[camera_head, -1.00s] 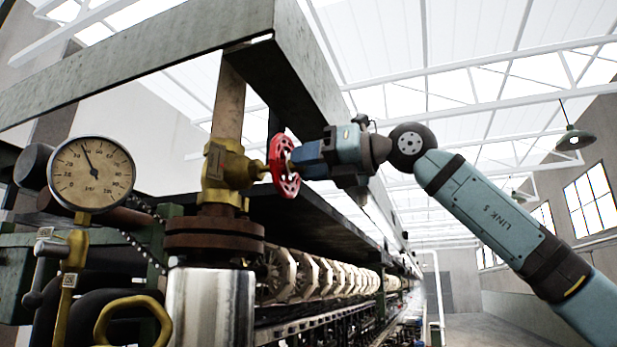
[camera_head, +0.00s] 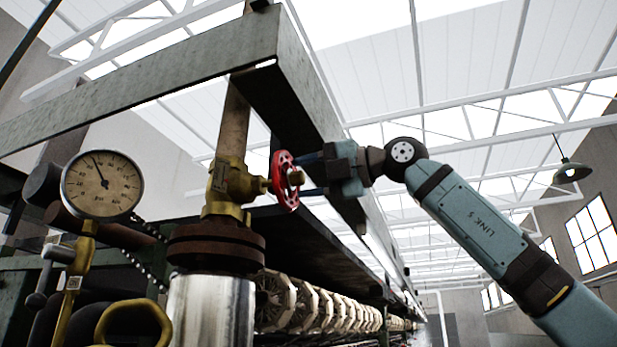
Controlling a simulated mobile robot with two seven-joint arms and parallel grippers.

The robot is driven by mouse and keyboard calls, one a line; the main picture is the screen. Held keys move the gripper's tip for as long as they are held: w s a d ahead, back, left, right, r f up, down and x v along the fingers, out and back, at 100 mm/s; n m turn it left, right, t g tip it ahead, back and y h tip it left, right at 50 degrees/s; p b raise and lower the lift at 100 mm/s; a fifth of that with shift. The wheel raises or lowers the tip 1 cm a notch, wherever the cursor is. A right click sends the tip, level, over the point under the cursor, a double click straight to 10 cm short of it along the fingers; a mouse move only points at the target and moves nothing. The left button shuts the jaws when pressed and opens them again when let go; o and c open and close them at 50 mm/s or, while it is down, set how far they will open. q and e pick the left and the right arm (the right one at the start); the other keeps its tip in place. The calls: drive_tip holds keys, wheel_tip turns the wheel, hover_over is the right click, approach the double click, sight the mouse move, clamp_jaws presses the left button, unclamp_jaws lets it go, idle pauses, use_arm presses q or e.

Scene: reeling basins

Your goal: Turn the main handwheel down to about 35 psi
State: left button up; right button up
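The main handwheel (camera_head: 284,188) is red and sits on the brass valve (camera_head: 233,183) on the vertical pipe, seen nearly edge-on. My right gripper (camera_head: 303,174) is right of the wheel, pointing at it. Its two fingers are spread, one above and one below the hub, with a gap between them. The tips are close to the wheel; whether they touch it I cannot tell. The round pressure gauge (camera_head: 118,193) at the left has its needle up and slightly left; its numbers are too small to read surely. My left gripper is not in view.
A yellow ring-shaped handle (camera_head: 134,306) is at the lower left. The space right of the frame is open around my arm.

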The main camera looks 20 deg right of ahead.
drive_tip(key=shift+s+d, duration=0.25)
drive_tip(key=b+v, duration=0.2)
drive_tip(key=v, duration=0.4)
drive_tip(key=shift+s, duration=0.1)
drive_tip(key=shift+d, duration=0.15)
idle(0.3)
